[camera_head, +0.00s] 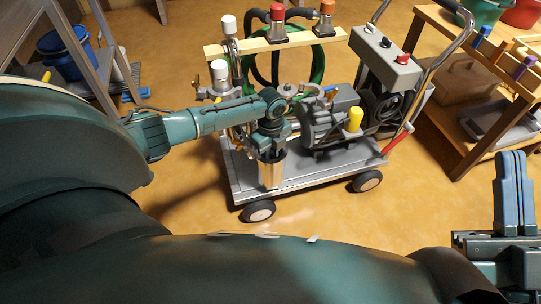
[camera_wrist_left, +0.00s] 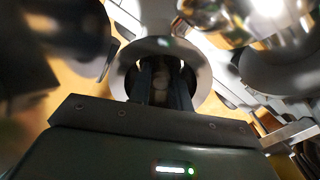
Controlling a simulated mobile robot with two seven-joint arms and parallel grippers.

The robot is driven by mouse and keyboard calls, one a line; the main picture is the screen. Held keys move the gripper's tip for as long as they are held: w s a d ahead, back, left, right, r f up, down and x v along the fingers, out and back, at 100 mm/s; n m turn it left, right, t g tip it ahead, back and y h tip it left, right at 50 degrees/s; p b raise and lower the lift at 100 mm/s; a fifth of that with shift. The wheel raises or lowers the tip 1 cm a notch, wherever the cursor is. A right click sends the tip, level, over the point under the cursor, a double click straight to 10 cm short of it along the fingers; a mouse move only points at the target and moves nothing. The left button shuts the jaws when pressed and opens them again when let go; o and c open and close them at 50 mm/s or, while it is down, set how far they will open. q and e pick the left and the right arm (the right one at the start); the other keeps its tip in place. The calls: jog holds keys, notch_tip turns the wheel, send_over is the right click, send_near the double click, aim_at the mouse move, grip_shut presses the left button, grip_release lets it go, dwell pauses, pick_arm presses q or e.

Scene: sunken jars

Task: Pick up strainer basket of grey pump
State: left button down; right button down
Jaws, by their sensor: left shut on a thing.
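The grey pump (camera_head: 322,122) sits on a wheeled cart (camera_head: 310,175). My left gripper (camera_head: 271,148) points down over a shiny metal cylinder (camera_head: 271,172) at the cart's front edge, beside the pump. In the left wrist view, its fingers (camera_wrist_left: 161,88) reach into a round, pale-rimmed opening (camera_wrist_left: 194,55). They are shut on a small pale part between them, which looks like the top of the strainer basket (camera_wrist_left: 161,76). The rest of the basket is hidden, so I cannot tell whether it is raised. My right gripper (camera_head: 514,180) is empty at the right edge, fingers together.
A control box (camera_head: 386,58) with a red button stands behind the pump. A wooden bar (camera_head: 275,41) carries red, orange and white-topped fittings. Floor in front is clear.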

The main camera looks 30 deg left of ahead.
pick_arm(q)
jog(key=shift+r, duration=0.15)
pick_arm(e)
jog(key=shift+r, duration=0.1)
